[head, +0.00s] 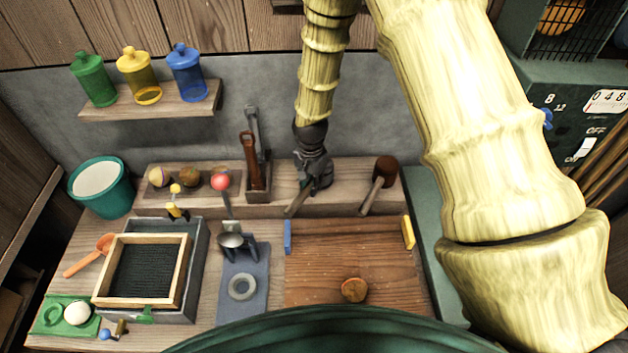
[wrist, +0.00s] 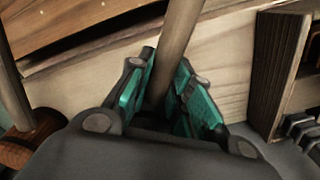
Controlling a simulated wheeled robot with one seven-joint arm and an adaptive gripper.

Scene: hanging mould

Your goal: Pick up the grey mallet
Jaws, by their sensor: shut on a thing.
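My gripper (head: 308,182) is over the wooden ledge at the back of the bench, pointing down. It is shut on a mallet's wooden handle (head: 297,204), whose lower end slants out to the front left of the jaws. In the wrist view the handle (wrist: 179,40) runs between the teal pads of my gripper (wrist: 168,95). The mallet's head is not clearly visible; dark grey shapes around the jaws blend with my gripper. I cannot tell whether the mallet still touches the ledge.
A brown-headed mallet (head: 385,168) lies on the ledge (head: 345,200) to the right; its head (wrist: 28,145) is lower left in the wrist view. A wooden holder (head: 258,190) with upright tools stands left. A wooden board (head: 345,250) lies in front.

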